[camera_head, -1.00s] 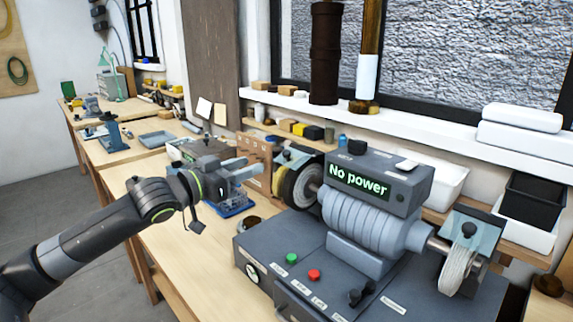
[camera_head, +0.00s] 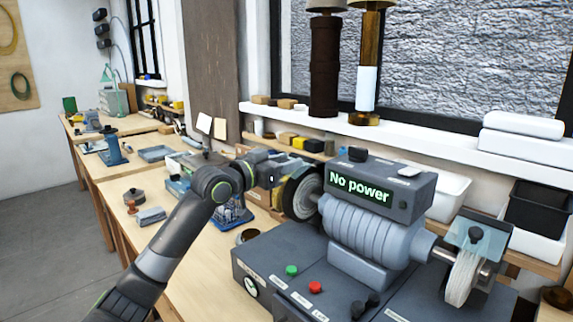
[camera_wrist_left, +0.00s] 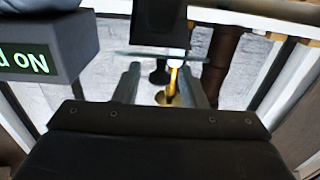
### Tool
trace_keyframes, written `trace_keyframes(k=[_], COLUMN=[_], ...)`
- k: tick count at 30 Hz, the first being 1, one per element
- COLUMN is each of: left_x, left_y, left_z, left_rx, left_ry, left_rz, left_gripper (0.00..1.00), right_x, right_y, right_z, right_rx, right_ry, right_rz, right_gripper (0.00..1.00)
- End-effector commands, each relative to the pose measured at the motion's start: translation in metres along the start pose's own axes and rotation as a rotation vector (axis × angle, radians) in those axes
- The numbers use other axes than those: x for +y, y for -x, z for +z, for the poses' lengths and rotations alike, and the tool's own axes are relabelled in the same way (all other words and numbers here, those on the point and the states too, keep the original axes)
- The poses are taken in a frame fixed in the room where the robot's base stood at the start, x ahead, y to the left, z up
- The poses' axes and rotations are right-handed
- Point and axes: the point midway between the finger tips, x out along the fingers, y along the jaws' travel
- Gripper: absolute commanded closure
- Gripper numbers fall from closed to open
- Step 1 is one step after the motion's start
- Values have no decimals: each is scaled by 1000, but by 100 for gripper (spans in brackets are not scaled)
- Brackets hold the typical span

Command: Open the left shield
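The left shield is a clear pane (camera_wrist_left: 150,55) over the left grinding wheel (camera_head: 303,196) of the grey bench grinder. In the wrist view I see the pane nearly edge-on, with a black knob (camera_wrist_left: 160,74) at it. My left gripper (camera_head: 268,172) is beside the left wheel in the head view, where it hides part of the shield and its fingertips are hard to make out. In the wrist view the left gripper's fingers (camera_wrist_left: 163,88) are apart, one on each side of the knob; I cannot tell whether they touch it. My right gripper is not in view.
The grinder's display box (camera_head: 372,187) reads "No power" and stands close to the left gripper. The right shield (camera_head: 476,236) covers the right wheel. A green button (camera_head: 291,270) and a red button (camera_head: 315,287) are in front. A windowsill (camera_head: 390,131) runs behind.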

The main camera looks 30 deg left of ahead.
Motion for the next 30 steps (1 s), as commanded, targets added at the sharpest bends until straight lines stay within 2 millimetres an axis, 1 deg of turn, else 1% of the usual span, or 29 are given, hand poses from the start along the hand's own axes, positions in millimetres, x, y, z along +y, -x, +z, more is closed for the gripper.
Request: trace_keyframes(k=[3, 11, 20, 30], left_x=[1, 0, 0, 0], left_y=[-5, -6, -6, -6], left_z=[0, 0, 0, -2], left_rx=[0, 0, 0, -6], left_ry=[1, 0, 0, 0], left_rz=[1, 0, 0, 0], left_gripper=[62, 62, 100, 100], right_x=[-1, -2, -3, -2], right_y=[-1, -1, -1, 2], right_z=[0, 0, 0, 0], right_rx=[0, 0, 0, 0], right_ry=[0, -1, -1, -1], right_rz=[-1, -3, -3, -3], right_gripper=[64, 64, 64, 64])
